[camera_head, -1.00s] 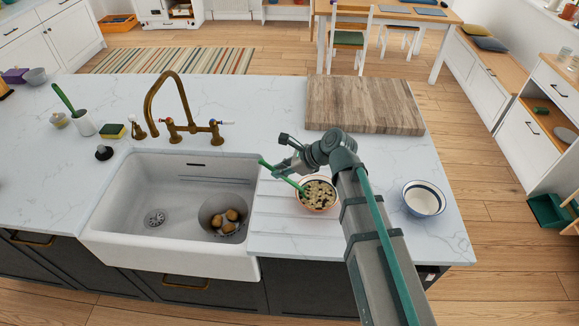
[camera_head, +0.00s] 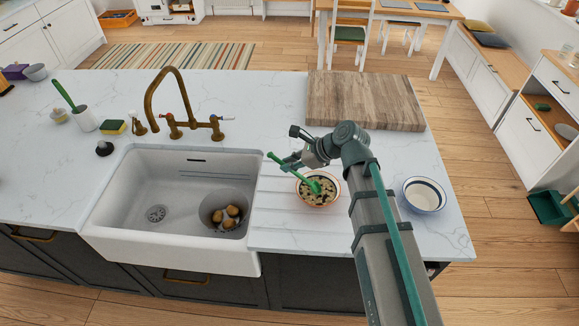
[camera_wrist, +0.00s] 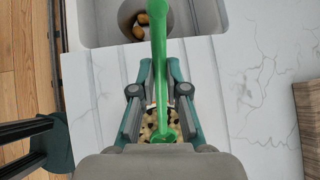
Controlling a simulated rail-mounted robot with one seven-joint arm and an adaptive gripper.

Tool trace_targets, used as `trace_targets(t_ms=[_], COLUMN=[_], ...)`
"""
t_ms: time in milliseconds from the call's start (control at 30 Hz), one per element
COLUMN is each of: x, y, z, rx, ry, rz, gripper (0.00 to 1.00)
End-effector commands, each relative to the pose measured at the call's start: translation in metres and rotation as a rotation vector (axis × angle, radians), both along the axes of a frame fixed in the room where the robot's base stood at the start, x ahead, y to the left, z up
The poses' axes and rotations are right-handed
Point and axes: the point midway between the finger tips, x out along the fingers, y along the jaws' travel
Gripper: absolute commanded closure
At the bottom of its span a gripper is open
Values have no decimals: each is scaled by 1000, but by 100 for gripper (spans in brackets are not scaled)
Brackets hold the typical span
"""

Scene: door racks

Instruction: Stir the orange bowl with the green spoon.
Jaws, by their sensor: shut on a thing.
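The orange bowl (camera_head: 318,204) stands on the ribbed counter right of the sink and holds pale and dark bits. My gripper (camera_head: 290,163) is above the bowl's upper left side, shut on the green spoon (camera_head: 292,172). The spoon slants, its handle end up to the left and its head in the bowl among the bits. In the wrist view the spoon (camera_wrist: 158,60) runs between my fingers (camera_wrist: 158,92). The bowl's contents (camera_wrist: 150,122) show beneath; most of the bowl is hidden there.
The white sink (camera_head: 120,215) at left holds a grey bowl (camera_head: 212,202) with brown round items. A brass tap (camera_head: 180,110) stands behind it. A wooden board (camera_head: 362,102) lies behind my arm, and a blue-rimmed white bowl (camera_head: 424,196) stands at right. Counter between is clear.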

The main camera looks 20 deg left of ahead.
Motion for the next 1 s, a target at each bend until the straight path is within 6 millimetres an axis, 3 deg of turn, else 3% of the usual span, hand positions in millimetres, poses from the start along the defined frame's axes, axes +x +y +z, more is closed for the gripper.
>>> trace_targets(t_ms=[700, 1000], x=[0, 0], y=[0, 0], z=[65, 72], rx=[1, 0], ry=[0, 1], rz=[0, 0], gripper=[100, 100])
